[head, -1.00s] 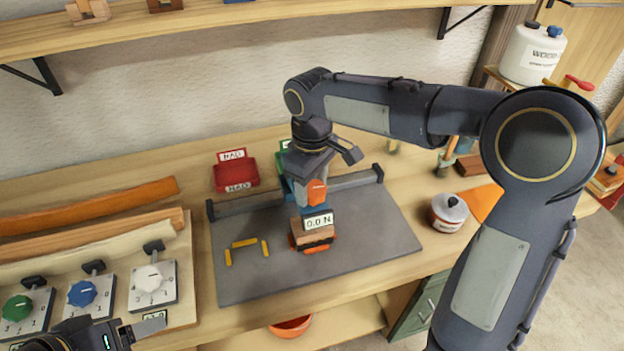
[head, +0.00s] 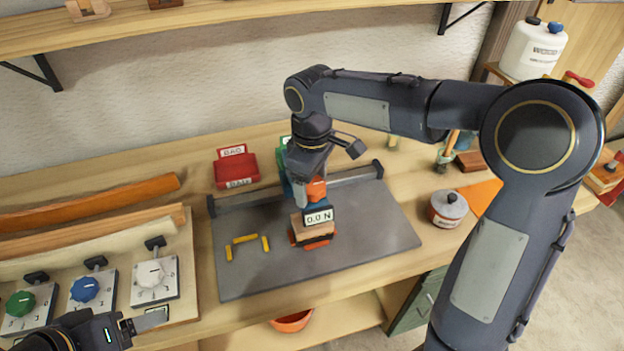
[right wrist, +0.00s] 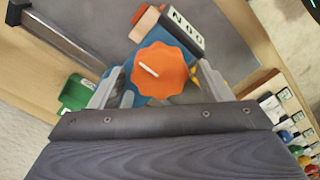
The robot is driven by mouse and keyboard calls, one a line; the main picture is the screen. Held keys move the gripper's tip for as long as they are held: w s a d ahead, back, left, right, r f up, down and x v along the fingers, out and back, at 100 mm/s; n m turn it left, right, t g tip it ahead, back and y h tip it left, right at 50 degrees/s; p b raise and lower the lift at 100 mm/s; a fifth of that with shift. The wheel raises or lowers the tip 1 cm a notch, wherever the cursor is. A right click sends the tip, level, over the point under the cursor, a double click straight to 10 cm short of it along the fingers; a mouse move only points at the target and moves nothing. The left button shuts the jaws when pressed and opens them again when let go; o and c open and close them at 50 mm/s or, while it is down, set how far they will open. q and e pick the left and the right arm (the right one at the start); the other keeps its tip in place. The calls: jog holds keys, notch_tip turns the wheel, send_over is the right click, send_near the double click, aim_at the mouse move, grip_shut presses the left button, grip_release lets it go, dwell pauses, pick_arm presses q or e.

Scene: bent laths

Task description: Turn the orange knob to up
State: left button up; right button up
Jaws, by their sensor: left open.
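The orange knob (right wrist: 163,71) has a scalloped rim and a white pointer mark slanting toward the upper left of the right wrist view. It sits on a blue body with a display; in the head view the knob (head: 317,188) is partly hidden by my right gripper (head: 307,182). In the right wrist view the fingers of my right gripper (right wrist: 162,72) stand on either side of the knob. Whether they touch it is unclear. My left gripper (head: 150,321) is open and empty at the lower left, far from the knob.
The display (head: 319,215) reads 0.0 N, above a wooden block (head: 313,228) on the grey plate (head: 375,240). A red bin (head: 236,170) stands behind. Green, blue and white knob (head: 151,274) panels lie at left, near my left gripper. A lidded pot (head: 447,209) stands right.

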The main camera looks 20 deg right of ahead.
aim_at(313, 185)
notch_tip(313, 185, up, 7)
jog(key=shift+r, duration=0.45)
dwell(0.3)
jog(key=shift+s+d, duration=0.1)
jog(key=shift+d, duration=0.05)
jog(key=s+d+f+m+t+y, duration=0.1)
jog(key=s+d+m, duration=0.25)
jog(key=s, duration=0.25)
jog(key=s+d+m+t+y, duration=0.2)
jog(key=s+d, duration=0.2)
jog(key=s, duration=0.3)
jog(key=s+f+m+t, duration=0.2)
jog(key=s+f+m, duration=0.4)
jog(key=s, duration=0.2)
jog(key=shift+s+f+t+y, duration=0.3)
jog(key=shift+s+f+y, duration=0.1)
